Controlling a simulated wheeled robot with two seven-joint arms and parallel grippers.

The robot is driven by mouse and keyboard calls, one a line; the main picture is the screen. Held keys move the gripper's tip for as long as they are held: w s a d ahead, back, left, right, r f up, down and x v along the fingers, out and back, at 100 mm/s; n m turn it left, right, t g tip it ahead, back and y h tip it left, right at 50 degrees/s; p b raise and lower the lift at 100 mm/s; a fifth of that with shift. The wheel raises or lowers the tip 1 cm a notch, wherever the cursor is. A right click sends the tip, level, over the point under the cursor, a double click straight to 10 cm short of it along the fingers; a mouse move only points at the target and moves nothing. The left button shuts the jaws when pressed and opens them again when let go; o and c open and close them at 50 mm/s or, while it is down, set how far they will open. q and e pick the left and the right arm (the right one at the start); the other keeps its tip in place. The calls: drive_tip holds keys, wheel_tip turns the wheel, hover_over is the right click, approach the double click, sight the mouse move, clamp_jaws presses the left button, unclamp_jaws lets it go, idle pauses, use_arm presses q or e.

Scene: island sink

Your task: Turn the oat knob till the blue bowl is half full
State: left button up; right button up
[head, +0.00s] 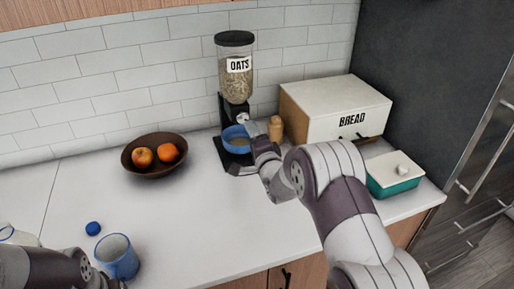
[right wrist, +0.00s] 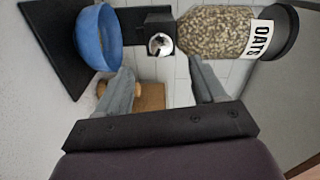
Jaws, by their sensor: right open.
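The oat dispenser (head: 236,80), a clear container labelled OATS with a dark lid, stands on a black stand by the tiled wall. Its silver oat knob (right wrist: 160,43) shows in the right wrist view, below the container's neck. The blue bowl (head: 236,146) sits on the stand's base under the outlet; it also shows in the right wrist view (right wrist: 92,38).
A wooden jar (head: 275,129) and a bread box (head: 333,108) stand right of the dispenser. A teal butter dish (head: 395,176) is farther right. A fruit bowl (head: 154,165) is to the left. A blue mug (head: 118,258) is near my left arm. The middle counter is clear.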

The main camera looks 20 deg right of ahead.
use_arm(q)
drive_tip(key=shift+f, duration=0.4)
use_arm(e)
drive_tip(key=s, duration=0.4)
drive_tip(key=shift+s+d, duration=0.1)
drive_tip(key=shift+s, duration=0.1)
